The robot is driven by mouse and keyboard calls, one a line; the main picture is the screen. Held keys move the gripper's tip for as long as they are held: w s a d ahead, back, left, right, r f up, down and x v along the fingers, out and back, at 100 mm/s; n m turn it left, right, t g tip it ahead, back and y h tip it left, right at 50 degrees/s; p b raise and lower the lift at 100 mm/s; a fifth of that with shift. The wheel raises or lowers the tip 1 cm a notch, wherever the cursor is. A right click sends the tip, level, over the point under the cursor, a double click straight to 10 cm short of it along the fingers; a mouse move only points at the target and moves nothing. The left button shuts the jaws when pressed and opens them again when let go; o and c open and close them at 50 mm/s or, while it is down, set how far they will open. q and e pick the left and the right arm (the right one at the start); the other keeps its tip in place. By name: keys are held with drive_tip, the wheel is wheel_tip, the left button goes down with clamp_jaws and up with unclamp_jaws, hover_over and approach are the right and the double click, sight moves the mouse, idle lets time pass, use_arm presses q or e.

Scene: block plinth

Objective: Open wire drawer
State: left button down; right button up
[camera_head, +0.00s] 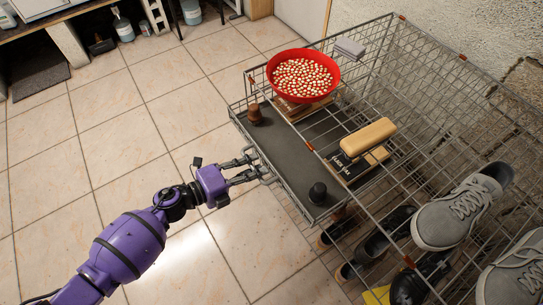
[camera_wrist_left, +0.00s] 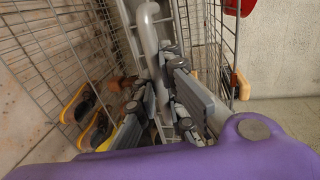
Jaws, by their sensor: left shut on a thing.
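The wire drawer (camera_head: 285,183) has a dark grey bottom and a wire rim. It juts out from the front of the wire rack, with much of its bottom in plain sight. My left gripper (camera_head: 257,168) is at the drawer's front side, shut on its grey handle (camera_head: 268,180). In the left wrist view, the fingers of my left gripper (camera_wrist_left: 164,98) are close around the grey handle bar (camera_wrist_left: 150,40); the exact contact is partly hidden. My right gripper is not in view.
The drawer holds a brown item (camera_head: 254,115), a black knob-like item (camera_head: 317,192) and boxes. The tiled floor (camera_head: 110,130) on the left is clear.

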use_arm(q)
drive_tip(key=f+v, duration=0.2)
drive_tip(key=v, duration=0.7)
drive_tip(key=f+v, duration=0.2)
drive_tip(key=v, duration=0.8)
drive_tip(key=shift+s+a+b, duration=0.25)
drive_tip(key=shift+a+b, duration=0.1)
drive_tip(key=shift+a, duration=0.15)
drive_tip(key=shift+r, duration=0.1)
drive_tip(key=c, duration=1.8)
unclamp_jaws()
drive_tip(key=v, duration=1.2)
